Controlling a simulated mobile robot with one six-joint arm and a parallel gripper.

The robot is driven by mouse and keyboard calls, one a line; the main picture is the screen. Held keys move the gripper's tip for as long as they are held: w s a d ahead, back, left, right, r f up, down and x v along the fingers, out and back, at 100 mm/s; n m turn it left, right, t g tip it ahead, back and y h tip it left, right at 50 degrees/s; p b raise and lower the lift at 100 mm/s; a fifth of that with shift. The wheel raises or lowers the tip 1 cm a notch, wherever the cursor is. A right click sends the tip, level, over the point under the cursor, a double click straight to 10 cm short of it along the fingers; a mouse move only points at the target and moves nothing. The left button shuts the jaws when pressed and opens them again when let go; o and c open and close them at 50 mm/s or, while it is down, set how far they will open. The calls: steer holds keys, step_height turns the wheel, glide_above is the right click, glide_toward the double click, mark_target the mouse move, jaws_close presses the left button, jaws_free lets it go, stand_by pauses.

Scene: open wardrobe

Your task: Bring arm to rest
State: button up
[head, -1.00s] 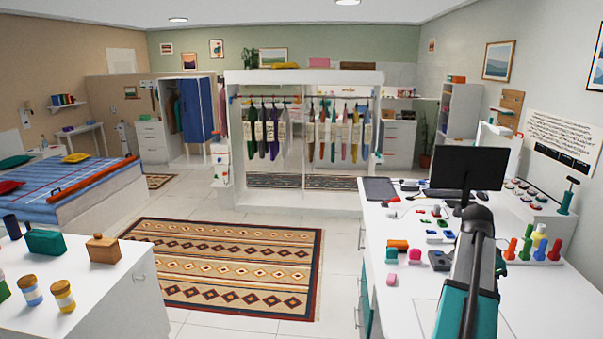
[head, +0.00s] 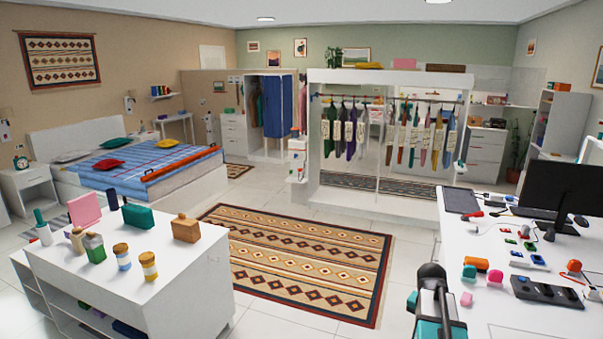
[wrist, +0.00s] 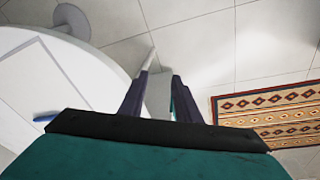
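My teal and black arm (head: 436,306) shows at the bottom edge of the head view, low beside the front left corner of the white desk. Its fingertips cannot be made out there. In the wrist view my gripper (wrist: 163,82) has two dark fingers with a gap between them. Pale floor tiles lie beyond the fingers.
The white desk (head: 459,262) with several small items and a monitor is at right. A white cabinet (head: 190,300) with jars and boxes is at left. A patterned rug (head: 300,262) lies on open floor between. The open wardrobe (head: 390,78) with hanging garments stands behind.

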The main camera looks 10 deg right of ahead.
steer(key=a+f+n+y, duration=0.1)
steer(key=a+f+n, duration=0.35)
steer(key=a, duration=0.75)
steer(key=a+f+n, duration=0.3)
steer(key=a+f, duration=0.2)
steer(key=a, duration=0.6)
steer(key=a+f+n+y, duration=0.1)
steer(key=a+f+n, duration=0.35)
steer(key=a, duration=0.75)
steer(key=s+f+g+b, duration=0.5)
steer(key=s+f+b, duration=0.6)
steer(key=s+f, duration=1.5)
step_height(320, 180, down, 4)
steer(key=shift+s+f+g, duration=0.1)
steer(key=shift+s+g, duration=0.3)
steer(key=shift+d, duration=0.1)
